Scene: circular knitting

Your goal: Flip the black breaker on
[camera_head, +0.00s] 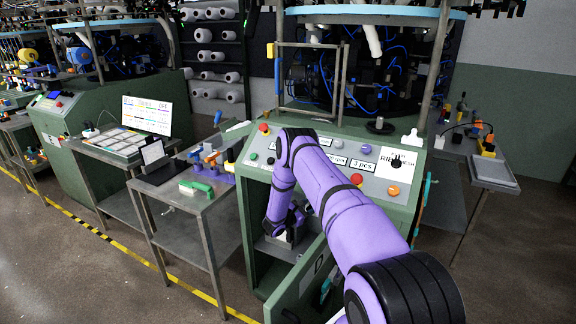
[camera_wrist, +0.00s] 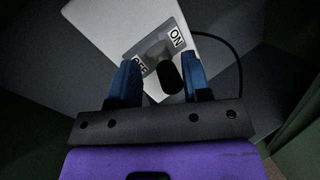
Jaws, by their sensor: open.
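The black breaker lever (camera_wrist: 168,77) sticks out from a grey plate on a white box (camera_wrist: 205,62) in the wrist view. ON is printed to the upper right of the lever and OFF to the lower left. I cannot tell which position the lever is in. My gripper (camera_wrist: 161,72) is open, with its blue fingers on either side of the lever. I cannot tell whether either finger touches it. In the head view my gripper (camera_head: 287,224) reaches into the green machine cabinet, where the box (camera_head: 284,239) shows partly and the lever is hidden.
The cabinet's green door (camera_head: 300,284) stands open in front of my arm. A control panel (camera_head: 262,143) with buttons and knobs lies above the opening. A black cable (camera_wrist: 237,62) curves beside the box. A metal side table (camera_head: 186,204) with tools stands to the left.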

